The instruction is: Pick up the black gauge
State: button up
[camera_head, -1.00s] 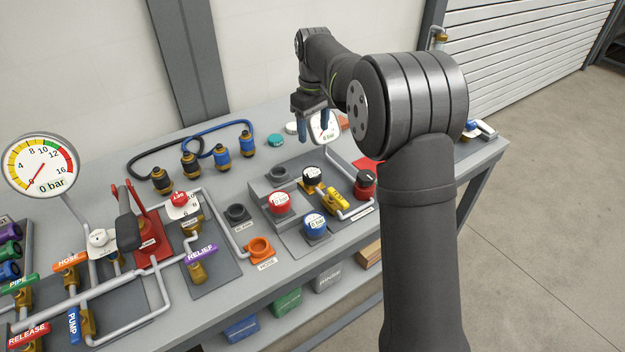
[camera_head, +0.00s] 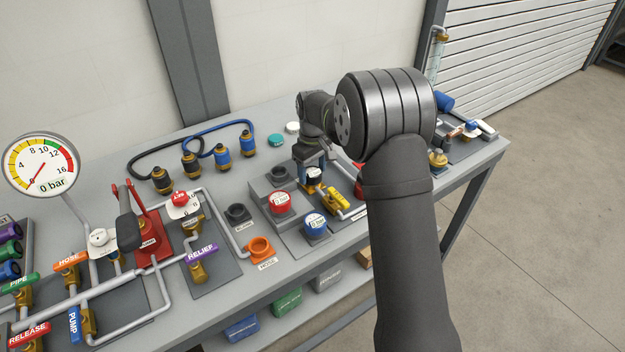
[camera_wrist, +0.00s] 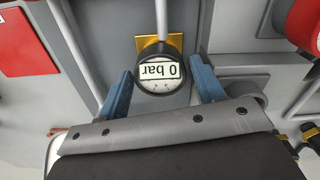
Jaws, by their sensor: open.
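The black gauge (camera_head: 313,173) has a black rim and a white face and stands on the grey panel on the bench. In the wrist view the black gauge (camera_wrist: 160,72) shows its face, reading "0 bar" upside down, with a brass-coloured plate behind it. My gripper (camera_head: 311,178) is open, reaching down over the gauge from above. In the wrist view the blue fingers of my gripper (camera_wrist: 163,82) stand on either side of the gauge, with a gap visible on each side. The arm hides part of the gauge in the head view.
A red gauge (camera_head: 280,202) and a blue gauge (camera_head: 315,224) stand close by on the same panel. A yellow valve handle (camera_head: 338,199) lies just right of the black gauge. In the wrist view a red square (camera_wrist: 25,45) lies at the left.

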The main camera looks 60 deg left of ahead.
aim_at(316, 172)
jog(key=shift+f, duration=0.6)
jog(key=shift+r, duration=0.1)
jog(key=c, duration=0.9)
jog(key=shift+c, duration=0.2)
jog(key=shift+r, duration=0.5)
jog(key=r, duration=0.3)
jog(key=shift+w+d+r, duration=0.35)
jog(key=w+d+r, duration=0.6)
jog(key=d, duration=0.2)
jog(key=shift+w+d+r, duration=0.15)
jog(key=shift+w+d, duration=0.05)
jog(key=shift+d, duration=0.15)
